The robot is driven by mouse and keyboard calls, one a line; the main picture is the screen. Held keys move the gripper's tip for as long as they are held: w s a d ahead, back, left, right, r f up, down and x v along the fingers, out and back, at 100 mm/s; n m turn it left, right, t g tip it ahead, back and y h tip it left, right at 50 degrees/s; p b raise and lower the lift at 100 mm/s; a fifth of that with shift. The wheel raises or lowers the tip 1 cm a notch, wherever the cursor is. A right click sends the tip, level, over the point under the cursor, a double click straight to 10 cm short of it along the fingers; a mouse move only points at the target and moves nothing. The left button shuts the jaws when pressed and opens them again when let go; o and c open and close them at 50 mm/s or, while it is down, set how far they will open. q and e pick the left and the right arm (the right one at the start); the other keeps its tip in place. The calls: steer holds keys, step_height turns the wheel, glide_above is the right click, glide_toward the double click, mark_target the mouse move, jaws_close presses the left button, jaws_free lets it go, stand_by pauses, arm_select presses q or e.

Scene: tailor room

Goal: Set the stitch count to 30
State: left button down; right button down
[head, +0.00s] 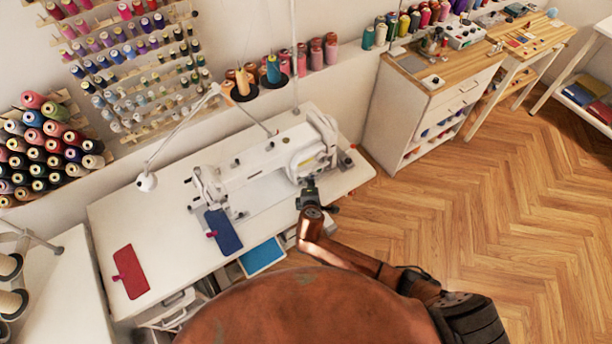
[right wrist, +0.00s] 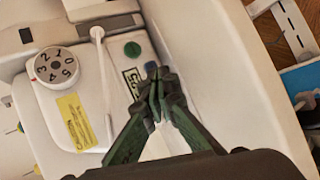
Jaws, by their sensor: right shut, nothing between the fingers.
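The white sewing machine (head: 255,170) stands on the white table in the head view. My right gripper (head: 308,184) is at the right end of the machine. In the right wrist view the gripper (right wrist: 155,74) is shut and empty, its tips over the machine's panel. A small display (right wrist: 131,82) with dark digits lies just left of the fingertips, rotated and partly covered; I cannot read its number surely. A green round button (right wrist: 132,49) is beside it. Contact with the panel cannot be told. My left gripper is out of view.
A white numbered dial (right wrist: 56,70) and yellow label (right wrist: 75,121) are on the machine left of the display. A blue cloth piece (head: 222,232) and a red one (head: 130,271) lie on the table. A lamp (head: 147,181) stands at the machine's left.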

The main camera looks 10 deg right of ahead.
steer(key=s+p, duration=0.1)
steer(key=s, duration=0.1)
steer(key=s+d+p, duration=0.1)
steer(key=shift+s+d+r+p, duration=0.1)
steer(key=shift+s+d+p, duration=0.1)
steer(key=shift+s+p, duration=0.15)
steer(key=shift+s+d+p, duration=0.2)
steer(key=shift+s+p, duration=0.05)
steer(key=shift+s, duration=0.25)
steer(key=shift+s+d+p, duration=0.15)
steer(key=shift+s+p, duration=0.1)
steer(key=shift+s, duration=0.25)
stand_by(1.0)
